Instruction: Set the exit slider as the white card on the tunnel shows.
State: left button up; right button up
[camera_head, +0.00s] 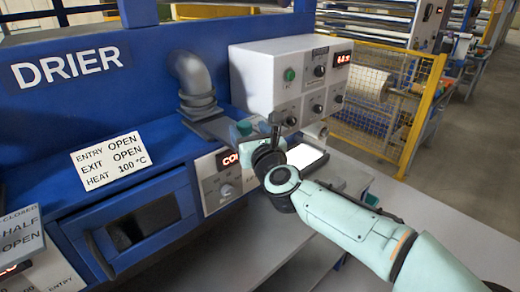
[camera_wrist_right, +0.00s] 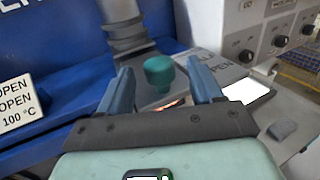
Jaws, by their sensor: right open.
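The white card (camera_head: 110,160) on the blue drier tunnel reads ENTRY OPEN, EXIT OPEN, HEAT 100 °C. The exit slider's teal knob (camera_head: 243,128) stands at the tunnel's right end, near the foot of the grey duct. My right gripper (camera_head: 260,127) is at this knob and partly covers the area. In the right wrist view the knob (camera_wrist_right: 160,73) shows between the two spread blue fingers, with visible gaps on both sides. My left gripper is not in view.
A white control box (camera_head: 290,75) with knobs and red digits stands behind my right gripper. The grey duct (camera_head: 192,80) rises left of it. A CLOSED, HALF, OPEN plate (camera_head: 20,236) is at the lower left. A yellow guard (camera_head: 425,115) stands at the right.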

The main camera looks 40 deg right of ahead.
jog(key=v, duration=0.9)
jog(key=shift+s+b, duration=0.3)
jog(key=shift+b, duration=0.1)
jog(key=shift+a, duration=0.1)
